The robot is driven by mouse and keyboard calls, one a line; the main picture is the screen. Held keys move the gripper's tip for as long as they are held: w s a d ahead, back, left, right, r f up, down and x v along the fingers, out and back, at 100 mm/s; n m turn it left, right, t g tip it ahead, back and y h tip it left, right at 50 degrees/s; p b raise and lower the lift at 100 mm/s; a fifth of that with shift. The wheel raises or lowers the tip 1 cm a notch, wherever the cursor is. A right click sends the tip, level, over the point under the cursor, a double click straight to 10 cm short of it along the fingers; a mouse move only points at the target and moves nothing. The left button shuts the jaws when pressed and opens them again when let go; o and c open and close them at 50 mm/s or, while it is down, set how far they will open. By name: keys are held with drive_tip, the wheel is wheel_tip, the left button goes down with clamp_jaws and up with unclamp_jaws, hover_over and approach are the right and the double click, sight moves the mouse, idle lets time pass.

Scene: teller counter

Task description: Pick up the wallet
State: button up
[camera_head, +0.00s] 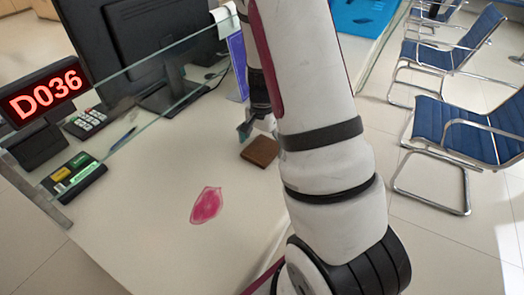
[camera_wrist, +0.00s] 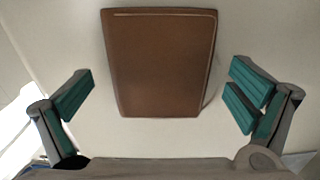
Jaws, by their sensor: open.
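The wallet (camera_head: 260,151) is a brown, flat, rectangular piece lying on the pale counter, partly next to my arm in the head view. In the wrist view the wallet (camera_wrist: 160,62) lies flat at the top middle, between and ahead of my fingertips. My gripper (camera_wrist: 160,95) is open, with teal finger pads on the left and right of the wallet and a gap on each side. Nothing is held. In the head view my gripper (camera_head: 256,128) shows only in part beside the wallet, with the arm hiding the rest.
A pink patch (camera_head: 206,205) lies on the counter (camera_head: 150,235) nearer the front. A purple sign (camera_head: 238,65) is behind. Blue chairs (camera_head: 460,130) stand at right.

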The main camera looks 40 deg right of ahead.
drive_tip(key=c, duration=1.3)
